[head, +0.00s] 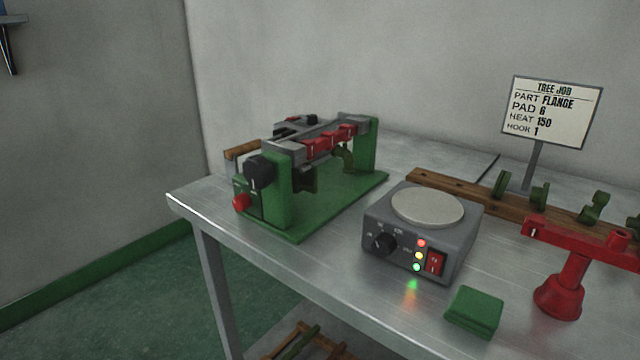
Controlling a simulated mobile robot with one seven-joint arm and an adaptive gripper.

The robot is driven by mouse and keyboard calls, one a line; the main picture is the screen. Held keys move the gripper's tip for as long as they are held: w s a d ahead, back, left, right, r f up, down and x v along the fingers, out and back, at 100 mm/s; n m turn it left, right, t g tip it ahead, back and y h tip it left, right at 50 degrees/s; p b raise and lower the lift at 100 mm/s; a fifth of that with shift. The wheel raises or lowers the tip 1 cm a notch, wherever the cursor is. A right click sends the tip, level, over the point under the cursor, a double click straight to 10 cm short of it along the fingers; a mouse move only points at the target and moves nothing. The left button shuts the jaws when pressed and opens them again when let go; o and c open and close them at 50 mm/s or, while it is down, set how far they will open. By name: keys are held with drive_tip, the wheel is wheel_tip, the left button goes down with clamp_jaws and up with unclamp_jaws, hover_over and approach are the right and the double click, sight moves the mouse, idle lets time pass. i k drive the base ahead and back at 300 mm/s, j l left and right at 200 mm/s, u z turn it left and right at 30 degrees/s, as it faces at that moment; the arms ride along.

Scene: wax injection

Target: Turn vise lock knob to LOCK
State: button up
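A green bench machine (348,200) with a grey top bar and red blocks stands at the left of the metal table in the head view; it looks like the vise. A large black knob (260,169) sits on its near left end. A smaller red knob (241,202) sits below it on a small green box. I cannot read any LOCK label or tell for sure which knob is the vise lock knob or how it is set. My gripper is not in view.
The metal table (330,265) also holds a grey hot-plate box (412,252) with lit lamps, a green pad (473,311), a red stand (560,295), a wooden rack (455,190) with green pieces and a sign (551,112). Open floor (120,300) lies left of the table.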

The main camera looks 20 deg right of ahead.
sight(242, 201)
drive_tip(key=j+u, duration=0.45)
drive_tip(key=j, duration=0.85)
